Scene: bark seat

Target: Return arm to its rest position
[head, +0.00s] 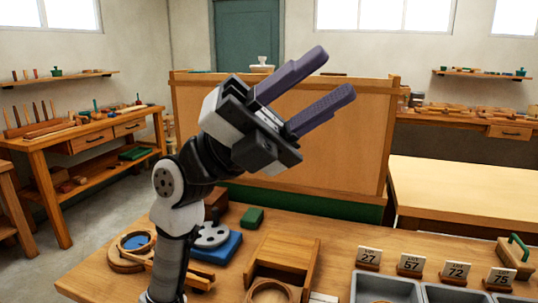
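My gripper (308,88) is raised above the workbench, in front of the wooden back panel. Its two purple fingers point up and to the right. They are spread apart with nothing between them. My arm rises from the lower left of the view, bends at the elbow and holds the gripper clear of everything on the bench. The part of the arm below the picture's bottom edge is out of sight.
The workbench (222,283) holds a blue block (222,247) with a grey disc, a wooden box (283,262), grey trays (390,289) and several number cards (369,259). A wooden panel (345,150) stands behind. A bare tabletop (465,190) lies at right.

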